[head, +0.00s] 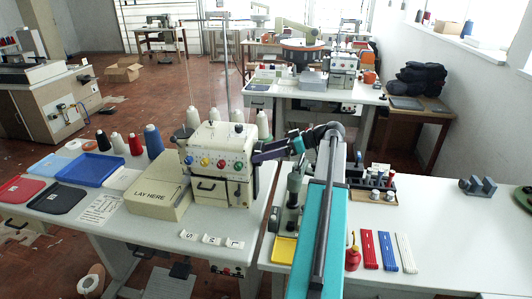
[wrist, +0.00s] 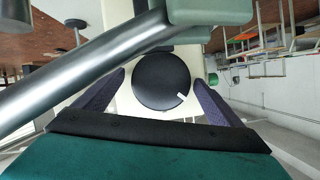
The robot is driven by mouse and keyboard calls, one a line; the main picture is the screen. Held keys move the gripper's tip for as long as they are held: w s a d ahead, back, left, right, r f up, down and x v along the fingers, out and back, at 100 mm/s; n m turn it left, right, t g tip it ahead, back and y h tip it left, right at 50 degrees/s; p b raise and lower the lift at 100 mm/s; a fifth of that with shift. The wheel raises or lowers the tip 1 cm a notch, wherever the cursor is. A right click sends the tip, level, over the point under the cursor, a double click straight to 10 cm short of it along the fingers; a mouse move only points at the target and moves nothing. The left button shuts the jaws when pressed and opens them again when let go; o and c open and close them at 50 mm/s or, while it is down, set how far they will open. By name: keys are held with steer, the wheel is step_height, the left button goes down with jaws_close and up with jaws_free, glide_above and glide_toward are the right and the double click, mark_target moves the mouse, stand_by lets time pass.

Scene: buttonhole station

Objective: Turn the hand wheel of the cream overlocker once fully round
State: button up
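The cream overlocker (head: 222,150) stands on the left table, with coloured dials on its front. Its hand wheel (wrist: 161,82) shows in the wrist view as a black disc with a white mark at its lower right. In the head view the wheel is hidden behind my gripper (head: 256,156). My gripper also shows in the wrist view (wrist: 160,78), its two purple fingers spread either side of the wheel. A narrow pale gap shows at the left finger; the right finger is very near the rim. I cannot tell whether it touches.
A cream "LAY HERE" box (head: 155,198) adjoins the overlocker's left. Thread cones (head: 153,140) stand behind. A grey bar (wrist: 75,80) crosses the wrist view's left side. The right table (head: 455,235) holds a tool rack (head: 372,185) and coloured strips (head: 388,250).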

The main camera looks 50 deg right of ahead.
steer(key=shift+f, duration=0.1)
steer(key=b+v, duration=0.2)
steer(key=v, duration=1.2)
stand_by(0.4)
steer(key=shift+w+a+r+g+h+p, duration=0.15)
steer(key=shift+w+r+g+h+p, duration=0.25)
steer(key=shift+p, duration=0.55)
steer(key=r+m+h+p, duration=0.1)
steer(key=p, duration=0.1)
steer(key=shift+g+h+p, duration=0.3)
steer(key=h+p, duration=0.1)
steer(key=d+r+g+h+p, duration=0.1)
steer(key=p, duration=0.1)
steer(key=shift+s+m+g+p, duration=0.25)
steer(key=shift+m+g+p, duration=0.05)
steer(key=shift+m, duration=0.1)
steer(key=s+d+r+g+h+p, duration=0.2)
steer(key=s+d+g+h, duration=0.1)
steer(key=s+d+h, duration=0.2)
steer(key=s+d+r+m+g+h+p, duration=0.1)
steer(key=s+d+g+h, duration=0.3)
steer(key=s+d, duration=0.5)
steer(key=shift+d+r+m+h+p, duration=0.4)
steer(key=shift+r+h+p, duration=0.35)
steer(key=shift+h, duration=0.45)
